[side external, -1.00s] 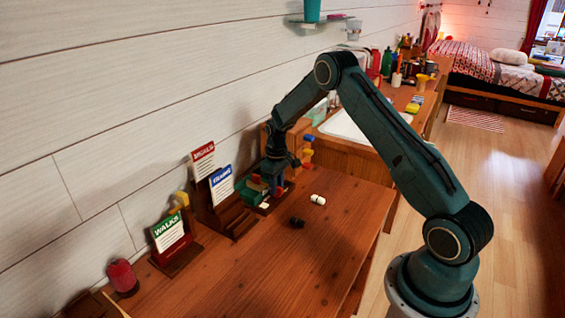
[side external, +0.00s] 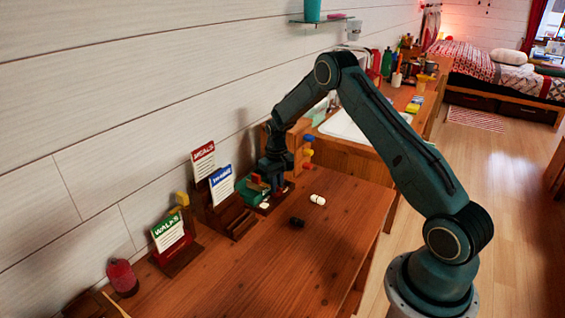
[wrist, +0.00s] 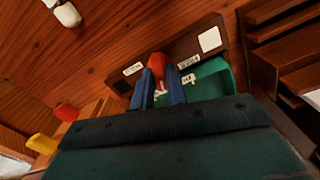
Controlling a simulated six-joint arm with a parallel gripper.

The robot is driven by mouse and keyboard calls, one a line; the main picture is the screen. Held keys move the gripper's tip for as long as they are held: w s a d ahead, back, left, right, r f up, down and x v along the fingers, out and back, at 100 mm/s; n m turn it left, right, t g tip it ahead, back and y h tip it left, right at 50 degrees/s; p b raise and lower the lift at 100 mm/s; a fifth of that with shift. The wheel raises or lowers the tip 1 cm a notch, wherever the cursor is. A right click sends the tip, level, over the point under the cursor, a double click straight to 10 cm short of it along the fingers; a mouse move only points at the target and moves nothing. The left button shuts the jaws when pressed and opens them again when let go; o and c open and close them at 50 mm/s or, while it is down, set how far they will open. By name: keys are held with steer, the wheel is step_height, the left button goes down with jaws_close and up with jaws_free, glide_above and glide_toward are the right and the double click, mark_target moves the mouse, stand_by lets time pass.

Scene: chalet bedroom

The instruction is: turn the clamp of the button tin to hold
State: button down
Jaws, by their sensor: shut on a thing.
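The green button tin (wrist: 213,80) sits on a dark wooden base (wrist: 180,48) in the wrist view. It also shows as a green shape (side external: 248,192) beside my gripper in the side view. The red clamp handle (wrist: 157,62) is between the two blue fingers of my gripper (wrist: 160,80), which is shut on it. White labels lie on the left (wrist: 133,68) and right (wrist: 188,62) of the handle; their words are too small to read surely. In the side view my gripper (side external: 278,172) hides most of the clamp.
Card holders marked WALKS (side external: 168,232) and another with a blue card (side external: 221,184) stand along the wall. A white piece (side external: 318,200) and a black piece (side external: 297,222) lie on the table. The front tabletop is clear.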

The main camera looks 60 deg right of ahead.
steer(key=m, duration=1.1)
steer(key=shift+m, duration=1.7)
steer(key=c, duration=1.4)
jaws_free()
steer(key=shift+r, duration=0.1)
step_height(320, 180, up, 14)
